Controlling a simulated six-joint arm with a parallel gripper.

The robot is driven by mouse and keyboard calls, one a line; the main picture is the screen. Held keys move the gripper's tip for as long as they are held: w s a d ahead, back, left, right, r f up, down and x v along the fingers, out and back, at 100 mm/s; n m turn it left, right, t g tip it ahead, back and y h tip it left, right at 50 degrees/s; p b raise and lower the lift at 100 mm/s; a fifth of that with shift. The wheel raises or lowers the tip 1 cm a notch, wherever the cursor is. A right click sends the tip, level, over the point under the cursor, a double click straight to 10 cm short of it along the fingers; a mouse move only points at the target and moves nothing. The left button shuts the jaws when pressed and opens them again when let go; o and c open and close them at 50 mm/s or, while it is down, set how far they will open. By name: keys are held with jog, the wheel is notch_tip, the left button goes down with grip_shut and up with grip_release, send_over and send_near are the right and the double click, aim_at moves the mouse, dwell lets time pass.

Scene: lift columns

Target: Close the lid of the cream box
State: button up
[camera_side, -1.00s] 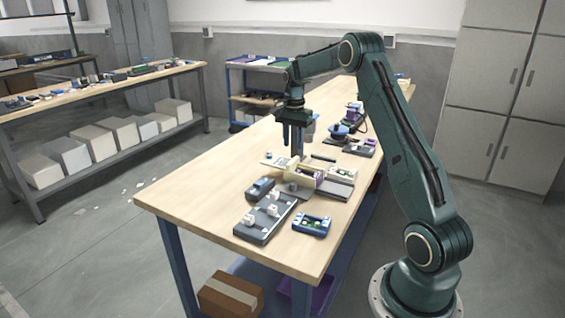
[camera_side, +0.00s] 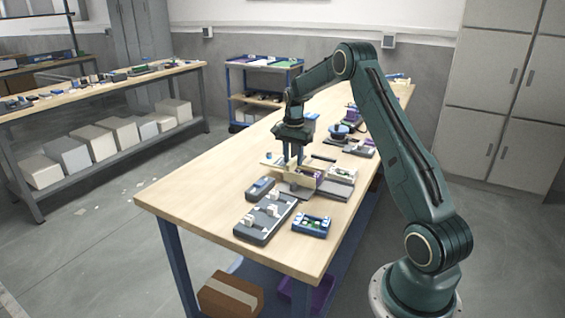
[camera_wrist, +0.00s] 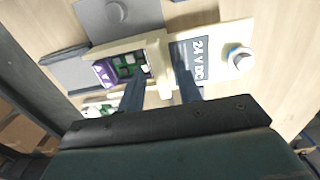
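The cream box (camera_wrist: 151,45) lies under my gripper in the wrist view, with green and purple parts (camera_wrist: 125,66) showing inside it. Its lid (camera_wrist: 218,38) appears folded open to the right, bearing a "24 V DC" label and a round white-and-blue knob (camera_wrist: 241,59). In the side view the cream box (camera_side: 307,181) stands mid-table, partly hidden by my gripper (camera_side: 293,164). My gripper in the wrist view (camera_wrist: 160,72) has its fingers apart, one by the box opening and one over the label side. A cream edge shows between them; I cannot tell whether they touch it.
The table's left side is clear.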

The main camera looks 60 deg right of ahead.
grip_shut()
jog(key=shift+s, duration=4.55)
grip_release()
jog(key=shift+r, duration=0.1)
jog(key=shift+r, duration=2.9)
